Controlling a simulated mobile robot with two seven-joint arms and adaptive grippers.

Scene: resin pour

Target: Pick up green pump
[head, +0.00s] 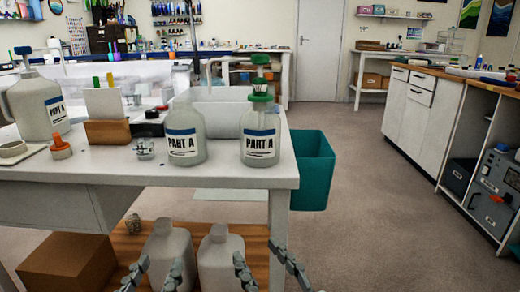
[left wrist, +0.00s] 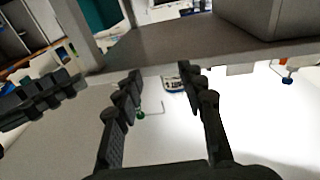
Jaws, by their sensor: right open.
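The green pump (head: 260,82) sits upright on top of the right-hand white PART A bottle (head: 260,132), near the right end of the white table. My left gripper (head: 152,272) is open and empty at the bottom of the head view, in front of and below the tabletop. My right gripper (head: 264,262) is open and empty, below and in front of that bottle. In the left wrist view my left gripper's fingers (left wrist: 158,76) are apart, and a small green part, perhaps the pump (left wrist: 140,116), shows near the left finger.
A second PART A bottle (head: 186,135) stands left of the pump's bottle. White jugs (head: 166,255) stand on the lower shelf. A teal bin (head: 313,170) is beside the table; the floor to its right is clear.

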